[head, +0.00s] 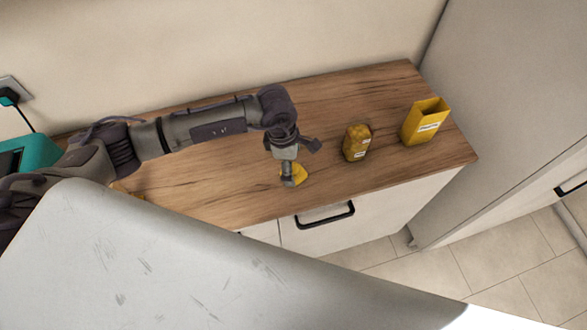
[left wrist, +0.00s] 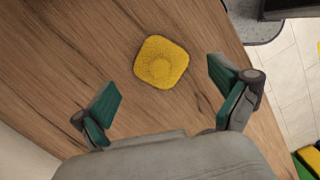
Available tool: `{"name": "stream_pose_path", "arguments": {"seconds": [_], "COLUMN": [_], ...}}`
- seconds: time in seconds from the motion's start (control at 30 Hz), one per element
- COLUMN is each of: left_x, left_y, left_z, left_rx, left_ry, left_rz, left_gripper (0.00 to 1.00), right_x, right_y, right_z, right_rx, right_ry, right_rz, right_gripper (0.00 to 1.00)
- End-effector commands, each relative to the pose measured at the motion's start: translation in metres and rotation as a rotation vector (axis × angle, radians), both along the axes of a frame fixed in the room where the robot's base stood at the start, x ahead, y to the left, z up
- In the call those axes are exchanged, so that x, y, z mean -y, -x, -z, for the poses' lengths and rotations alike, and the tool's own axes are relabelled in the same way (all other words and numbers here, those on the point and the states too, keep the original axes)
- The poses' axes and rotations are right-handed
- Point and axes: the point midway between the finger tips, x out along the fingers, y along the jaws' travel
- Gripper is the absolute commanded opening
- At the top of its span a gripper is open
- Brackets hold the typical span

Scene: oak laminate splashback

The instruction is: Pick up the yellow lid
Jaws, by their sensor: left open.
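The yellow lid (left wrist: 161,62) lies flat on the wooden worktop in the left wrist view. It is a rounded square with a round mark in its middle. In the head view the lid (head: 299,173) is partly hidden behind my left gripper (head: 289,178). In the left wrist view my left gripper (left wrist: 168,105) is open and empty, its green-padded fingers wide apart. The lid appears ahead of the fingertips, roughly centred between them, and not gripped. My right gripper is not in view.
A yellow jar (head: 357,143) and an open yellow box (head: 425,121) stand to the right on the worktop (head: 335,100). A teal appliance (head: 38,152) is at the far left. The worktop's front edge is near the lid, above a black drawer handle (head: 325,215).

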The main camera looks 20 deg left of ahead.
Motion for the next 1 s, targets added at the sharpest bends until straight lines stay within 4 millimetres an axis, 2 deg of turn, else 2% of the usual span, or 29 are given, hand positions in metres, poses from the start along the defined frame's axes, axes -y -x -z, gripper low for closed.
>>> {"name": "stream_pose_path", "arguments": {"seconds": [0.03, 0.2, 0.47, 1.0], "left_x": [0.001, 0.003, 0.004, 0.003], "left_y": [0.002, 0.0, 0.0, 0.0], "left_z": [0.003, 0.024, 0.027, 0.028], "left_rx": [-0.004, -0.001, 0.001, -0.001], "left_ry": [0.0, 0.0, 0.001, -0.001], "left_rz": [-0.001, -0.001, 0.0, -0.001], "left_gripper": [0.98, 0.98, 0.98, 0.08], "right_x": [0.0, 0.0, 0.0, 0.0], "right_y": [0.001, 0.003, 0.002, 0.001], "right_z": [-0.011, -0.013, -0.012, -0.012], "right_rx": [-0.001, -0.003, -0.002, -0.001], "right_ry": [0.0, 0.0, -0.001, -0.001], "right_rz": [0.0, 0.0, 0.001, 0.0], "right_gripper": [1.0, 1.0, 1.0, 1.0]}}
